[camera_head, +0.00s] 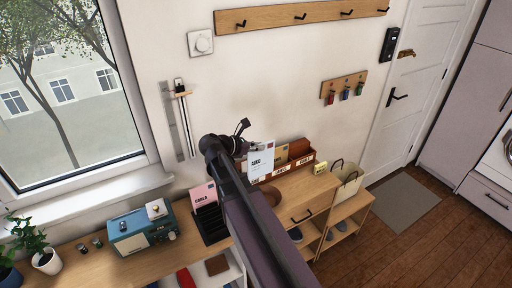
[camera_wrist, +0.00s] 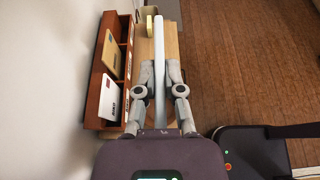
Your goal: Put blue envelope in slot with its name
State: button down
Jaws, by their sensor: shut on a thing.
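A pale blue-white envelope (camera_head: 261,163) with a short dark name, too small to read surely, hangs upright in my gripper (camera_head: 243,146). In the wrist view my gripper (camera_wrist: 160,82) is shut on this envelope (camera_wrist: 159,48), which shows edge-on between the fingers. The reddish-brown letter sorter (camera_head: 312,156) stands behind it on the wooden cabinet, with small labels on its front. In the wrist view the sorter (camera_wrist: 126,28) lies left of the envelope, apart from it. A white envelope (camera_wrist: 107,100) and a tan envelope (camera_wrist: 110,54) stand in its compartments.
A black rack (camera_head: 213,220) with a pink envelope (camera_head: 203,194) stands left of my arm. A blue radio (camera_head: 140,233) sits farther left. A yellow block (camera_head: 320,168) and a basket (camera_head: 346,180) are right of the sorter. The wall lies close behind the sorter.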

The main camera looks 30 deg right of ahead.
jog(key=w+d+f+b, duration=0.2)
jog(key=w+f+b, duration=0.2)
jog(key=w, duration=0.3)
jog(key=w+d+f+b, duration=0.2)
jog(key=w+f+b, duration=0.2)
jog(key=w, duration=0.3)
jog(key=shift+w, duration=0.15)
jog(key=shift+f+b, duration=0.25)
jog(key=shift+b, duration=0.05)
notch_tip(320, 180, down, 9)
jog(key=b, duration=0.9)
jog(key=shift+f, duration=0.1)
dwell(0.5)
